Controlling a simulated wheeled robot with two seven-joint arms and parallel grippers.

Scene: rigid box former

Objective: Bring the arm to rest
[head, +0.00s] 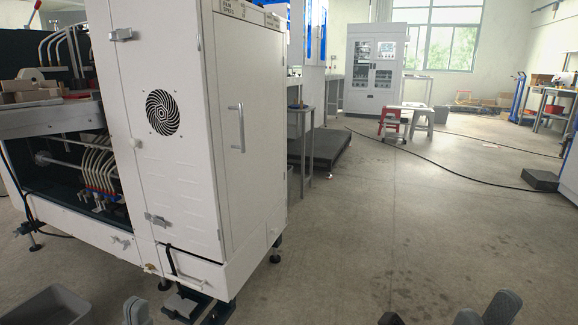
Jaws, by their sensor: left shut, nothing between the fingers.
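My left gripper (137,312) shows at the bottom edge, left of the middle. My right gripper (440,313) shows at the bottom edge on the right. Its dark grey finger parts stand apart with bare floor between them, and no object shows there. The rest of both arms is below the picture. Neither gripper appears to touch anything in view.
A large white machine cabinet (170,185) with a fan grille fills the left side. A grey bin (55,308) is at the bottom left. The concrete floor (380,230) is open at centre and right. A black cable (435,160) crosses it.

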